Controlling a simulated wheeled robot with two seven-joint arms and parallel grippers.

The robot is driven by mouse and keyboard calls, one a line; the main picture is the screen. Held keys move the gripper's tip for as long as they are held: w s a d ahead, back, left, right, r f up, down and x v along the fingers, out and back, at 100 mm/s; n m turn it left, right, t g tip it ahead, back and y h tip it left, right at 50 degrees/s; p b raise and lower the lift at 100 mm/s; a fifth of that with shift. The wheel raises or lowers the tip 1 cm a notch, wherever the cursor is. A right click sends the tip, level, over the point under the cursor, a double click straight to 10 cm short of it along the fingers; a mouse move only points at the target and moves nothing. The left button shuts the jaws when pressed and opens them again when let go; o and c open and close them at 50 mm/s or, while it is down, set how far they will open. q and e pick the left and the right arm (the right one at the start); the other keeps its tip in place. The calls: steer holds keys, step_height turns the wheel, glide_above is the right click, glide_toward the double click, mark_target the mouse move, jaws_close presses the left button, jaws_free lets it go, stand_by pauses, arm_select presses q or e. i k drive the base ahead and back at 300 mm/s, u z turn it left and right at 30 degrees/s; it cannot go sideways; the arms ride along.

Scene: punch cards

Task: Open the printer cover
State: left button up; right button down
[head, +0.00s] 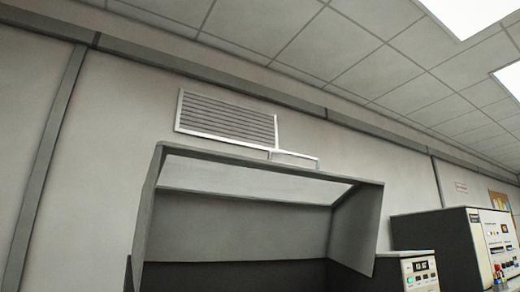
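A large grey hood (235,228), which looks like the printer cover, fills the lower middle of the head view. It looks raised, with its hollow inside facing me and a pale panel (245,182) along its top. Its side walls show at left and right. The lower part of the hood and most of the printer body are cut off by the bottom edge. Neither of my grippers shows in the head view.
A small control panel (420,273) stands right of the hood. Behind it is a dark cabinet (440,240) with a pale front of switches (495,245). A wall vent (226,120) is above the hood. No floor shows.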

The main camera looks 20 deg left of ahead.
mark_target(178, 224)
steer(key=u, duration=1.15)
steer(key=i, duration=0.45)
